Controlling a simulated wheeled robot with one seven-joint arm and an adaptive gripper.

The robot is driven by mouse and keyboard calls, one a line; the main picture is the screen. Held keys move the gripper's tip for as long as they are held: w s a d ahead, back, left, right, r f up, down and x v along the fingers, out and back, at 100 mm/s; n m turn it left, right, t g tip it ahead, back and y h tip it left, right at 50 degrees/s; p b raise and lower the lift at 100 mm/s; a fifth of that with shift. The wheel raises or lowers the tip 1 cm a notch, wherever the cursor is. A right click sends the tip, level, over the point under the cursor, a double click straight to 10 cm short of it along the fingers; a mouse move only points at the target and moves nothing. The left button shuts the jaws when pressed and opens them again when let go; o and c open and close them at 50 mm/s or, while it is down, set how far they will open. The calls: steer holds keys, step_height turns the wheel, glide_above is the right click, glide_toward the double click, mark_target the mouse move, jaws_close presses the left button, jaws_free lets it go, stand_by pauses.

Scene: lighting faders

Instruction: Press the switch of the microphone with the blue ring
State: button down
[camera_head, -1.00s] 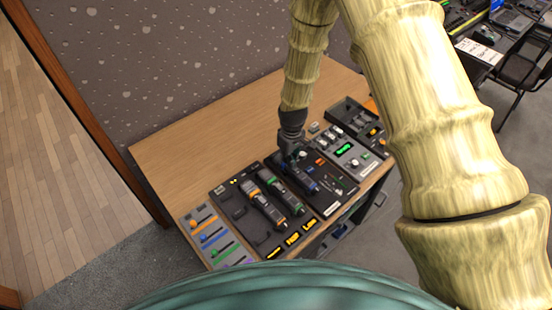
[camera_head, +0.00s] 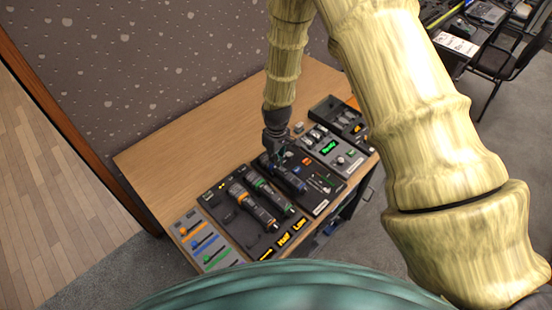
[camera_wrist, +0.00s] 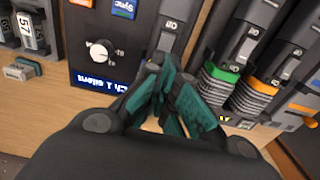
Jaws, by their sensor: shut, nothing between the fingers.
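Three dark handheld microphones lie side by side on black panels. The orange-ringed one (camera_head: 258,212) and the green-ringed one (camera_head: 270,194) are uncovered; their rings also show in the wrist view, orange (camera_wrist: 263,86) and green (camera_wrist: 221,74). A third microphone (camera_head: 291,181) lies to their right, partly under my gripper (camera_head: 276,153). In the wrist view its body with a grey switch (camera_wrist: 167,41) runs up from my fingertips (camera_wrist: 166,75). Its ring is hidden there by the fingers. My gripper is shut and empty, pointing down over this microphone; I cannot tell whether it touches.
Colored faders (camera_head: 203,242) stand at the left end of the wooden table (camera_head: 180,150). A panel with a green display (camera_head: 328,146) is right of the microphones; a knob (camera_wrist: 101,52) shows in the wrist view. The table's back left is bare.

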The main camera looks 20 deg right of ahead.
steer(key=r+p, duration=0.1)
steer(key=r, duration=0.1)
steer(key=r+p, duration=0.1)
steer(key=r, duration=0.1)
steer(key=shift+w+a+p, duration=0.1)
steer(key=shift+w+p, duration=0.15)
steer(key=shift+p, duration=0.05)
steer(key=shift+w+a+r+b, duration=0.1)
steer(key=shift+w+r+b, duration=0.05)
steer(key=shift+r+b, duration=0.7)
step_height(320, 180, up, 8)
steer(key=b, duration=0.2)
steer(key=shift+w+a+b, duration=0.2)
steer(key=shift+w+b, duration=0.1)
steer(key=shift+w, duration=0.05)
